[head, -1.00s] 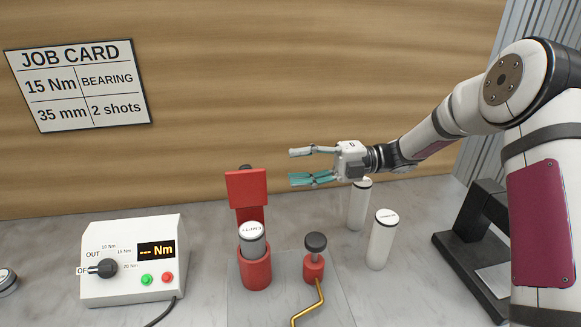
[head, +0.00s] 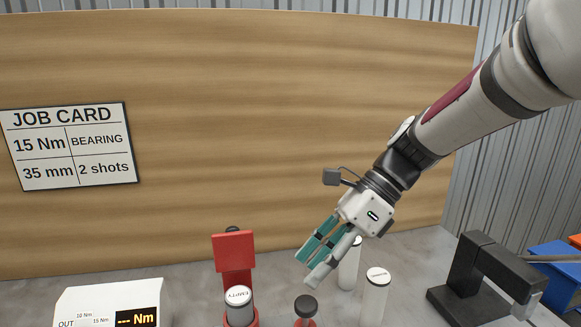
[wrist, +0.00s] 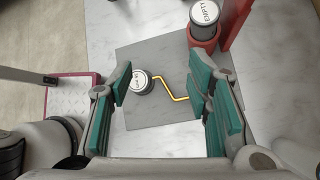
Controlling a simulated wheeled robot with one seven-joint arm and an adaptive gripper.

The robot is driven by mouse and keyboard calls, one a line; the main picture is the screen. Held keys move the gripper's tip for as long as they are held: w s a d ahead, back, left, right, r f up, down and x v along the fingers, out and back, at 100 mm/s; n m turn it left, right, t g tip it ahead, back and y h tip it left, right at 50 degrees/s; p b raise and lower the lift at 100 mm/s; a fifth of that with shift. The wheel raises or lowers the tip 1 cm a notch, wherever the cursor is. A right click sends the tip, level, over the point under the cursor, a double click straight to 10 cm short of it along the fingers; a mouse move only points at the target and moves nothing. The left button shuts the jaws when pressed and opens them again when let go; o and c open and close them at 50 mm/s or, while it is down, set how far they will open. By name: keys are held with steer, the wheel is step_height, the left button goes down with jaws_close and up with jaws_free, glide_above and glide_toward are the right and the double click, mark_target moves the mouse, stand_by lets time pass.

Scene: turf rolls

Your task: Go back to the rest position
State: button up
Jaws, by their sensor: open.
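My gripper (head: 322,258) hangs in the air above the bench, its fingers pointing down and to the left. It is open and empty, with teal pads on its fingers. In the wrist view the two fingers (wrist: 162,100) stand wide apart. The fingers appear apart from everything below. In the head view the knob (head: 306,306) is below my gripper.
A red holder (head: 237,272) carries a cylinder marked EMPTY (head: 238,300). White canisters (head: 376,297) stand on the right, before a black press-like stand (head: 480,268). The Nm box (head: 110,303) is at the lower left. A job card (head: 70,145) hangs on the wooden board. Air above the bench is free.

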steer(key=s+d+r+n+t+h, duration=0.2)
steer(key=s+d+n+t+h, duration=0.5)
steer(key=s+d+n, duration=0.7)
steer(key=d+n+h, duration=0.1)
steer(key=n, duration=0.3)
steer(key=shift+s+r+n+t, duration=0.15)
steer(key=shift+n+t, duration=0.15)
steer(key=shift+t, duration=0.1)
